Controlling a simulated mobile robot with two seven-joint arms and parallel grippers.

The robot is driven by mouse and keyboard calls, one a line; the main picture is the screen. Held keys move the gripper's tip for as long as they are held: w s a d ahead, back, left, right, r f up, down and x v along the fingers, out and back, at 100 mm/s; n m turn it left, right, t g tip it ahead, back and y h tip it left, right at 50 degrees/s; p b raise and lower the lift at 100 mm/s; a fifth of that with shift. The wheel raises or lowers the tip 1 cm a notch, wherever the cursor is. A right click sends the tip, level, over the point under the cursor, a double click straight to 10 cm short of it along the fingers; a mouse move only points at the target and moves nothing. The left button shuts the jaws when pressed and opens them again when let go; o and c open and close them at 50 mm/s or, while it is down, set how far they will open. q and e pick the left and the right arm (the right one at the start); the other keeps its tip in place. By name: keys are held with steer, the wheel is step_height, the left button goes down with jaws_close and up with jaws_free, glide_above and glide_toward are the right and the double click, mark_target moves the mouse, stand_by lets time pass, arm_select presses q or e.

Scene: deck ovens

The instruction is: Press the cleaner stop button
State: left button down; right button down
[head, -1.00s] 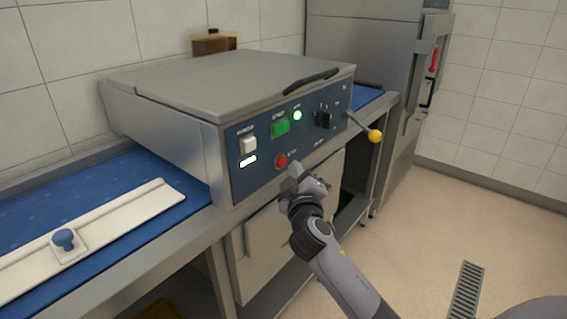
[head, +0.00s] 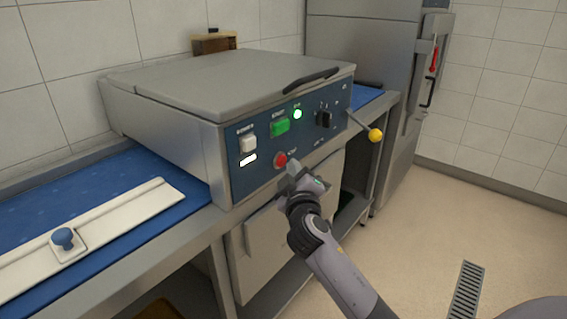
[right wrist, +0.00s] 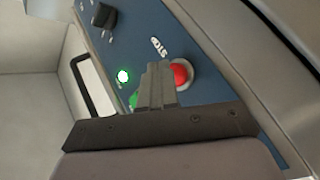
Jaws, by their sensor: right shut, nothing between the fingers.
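The red stop button (head: 281,159) sits low on the blue front panel (head: 262,175) of the steel machine, below the green start button (head: 280,127). My right gripper (head: 293,168) is shut and empty, just in front of and slightly below the red button in the head view. In the right wrist view the shut fingers (right wrist: 157,75) point at the panel, with the red button (right wrist: 181,74) right beside their tips. I cannot tell whether they touch it. A green lamp (head: 297,114) is lit on the panel, and also shows in the right wrist view (right wrist: 123,76). My left gripper is not in view.
A white rectangular button (head: 248,143) and a black rotary knob (head: 324,119) share the panel. A lever with a yellow ball (head: 375,135) sticks out at its right.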

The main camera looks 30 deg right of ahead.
steer(key=shift+w+a+b, duration=0.25)
steer(key=shift+w+b, duration=0.05)
steer(key=shift+w, duration=0.35)
stand_by(0.7)
stand_by(0.3)
steer(key=shift+s+d+p, duration=0.35)
steer(key=shift+s, duration=0.55)
steer(key=s, duration=0.1)
steer(key=s+d+p, duration=0.1)
steer(key=s, duration=0.1)
steer(key=s+d, duration=0.1)
steer(key=shift+s, duration=0.3)
stand_by(0.5)
